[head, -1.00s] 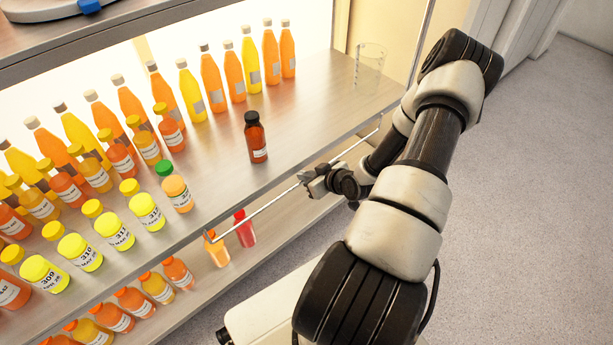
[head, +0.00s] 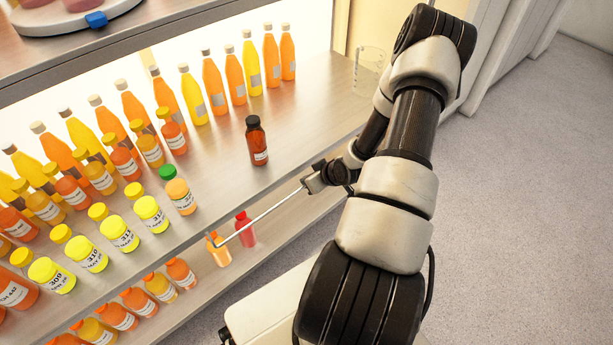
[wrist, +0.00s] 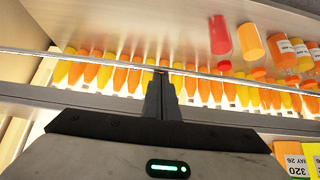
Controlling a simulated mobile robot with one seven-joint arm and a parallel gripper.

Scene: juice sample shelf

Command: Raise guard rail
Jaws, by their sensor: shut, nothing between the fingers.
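The guard rail (head: 262,214) is a thin metal rod running along the front of the middle shelf. Its left end bends near a small orange bottle, and its right part is hidden behind my arm in the head view. In the wrist view the rail (wrist: 255,80) crosses the whole picture. My gripper (head: 308,184) is at the rail in front of the shelf edge. In the wrist view its dark fingers (wrist: 163,74) are shut and empty, with the tips overlapping the rail. I cannot tell whether they touch it.
The middle shelf (head: 315,110) holds rows of juice bottles, a dark brown bottle (head: 256,141) near its front, and a clear beaker (head: 369,72) at the right. The lower shelf holds more bottles, including a red one (head: 245,229). The floor (head: 530,200) to the right is clear.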

